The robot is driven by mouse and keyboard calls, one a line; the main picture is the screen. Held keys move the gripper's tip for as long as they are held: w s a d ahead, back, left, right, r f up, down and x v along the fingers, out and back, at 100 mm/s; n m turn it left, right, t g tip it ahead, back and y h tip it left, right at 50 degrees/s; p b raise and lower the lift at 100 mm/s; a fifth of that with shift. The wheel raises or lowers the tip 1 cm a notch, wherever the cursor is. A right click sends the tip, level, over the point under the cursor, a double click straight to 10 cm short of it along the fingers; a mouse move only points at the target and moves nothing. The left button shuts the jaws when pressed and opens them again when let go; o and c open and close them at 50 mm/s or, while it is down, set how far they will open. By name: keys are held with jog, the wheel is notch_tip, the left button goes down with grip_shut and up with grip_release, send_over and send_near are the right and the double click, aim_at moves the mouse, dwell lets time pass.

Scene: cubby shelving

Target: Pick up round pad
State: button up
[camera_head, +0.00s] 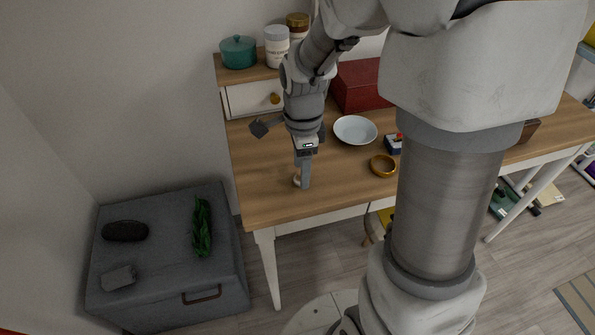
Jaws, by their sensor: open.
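A small pale tan, rounded thing (296,181), which looks like the round pad, lies on the wooden desk (262,190) near its front left. It is partly hidden by my gripper, so its full shape cannot be told. My gripper (304,184) points down right at it, with the fingers at or just above the desk top. The gripper is open. The view does not show whether the fingers touch the pad or stand around it.
A red box (360,86) is at the back. The desk's front left is clear.

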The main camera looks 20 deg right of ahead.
jog(key=shift+f, duration=0.25)
jog(key=shift+c, duration=0.2)
grip_shut()
jog(key=shift+r, duration=0.1)
jog(key=shift+r+p, duration=0.4)
jog(key=shift+r, duration=0.2)
jog(key=r, duration=0.1)
jog(key=r+p, duration=0.1)
jog(key=d+r, duration=0.1)
jog(key=shift+s+r+p, duration=0.25)
jog(key=shift+r+p, duration=0.1)
jog(key=shift+r, duration=0.05)
jog(key=s+d+r+p, duration=0.2)
jog(key=s+d+r, duration=0.3)
jog(key=d, duration=0.4)
jog(key=shift+s+r+p, duration=0.3)
jog(key=shift+r+p, duration=0.05)
jog(key=shift+r, duration=0.05)
